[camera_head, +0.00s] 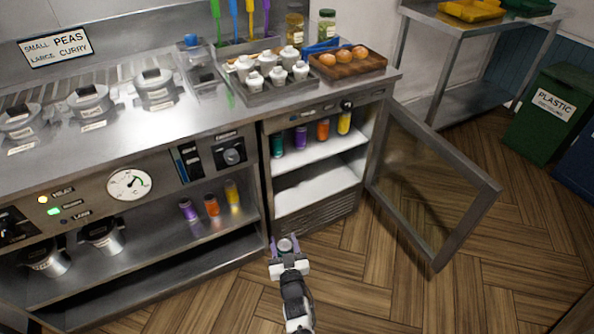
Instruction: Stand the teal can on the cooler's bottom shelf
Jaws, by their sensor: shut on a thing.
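My gripper (286,245) is low in front of the cooler (318,218), its two purple fingers shut on an upright can (288,244). Only the can's round grey top shows clearly; its side colour is hidden. The cooler's door (436,190) stands wide open to the right. Its bottom shelf (316,187) is white and looks empty. On its upper shelf (325,150) a teal can (277,145) stands at the left end of a row. My gripper is outside the cooler, below and in front of the bottom shelf in the picture.
Purple (301,137), orange (322,130) and yellow (344,123) cans fill the rest of the upper row. Three more cans (211,205) stand on the range's open shelf at left. The open door bounds the right side. Wooden floor is clear around my gripper.

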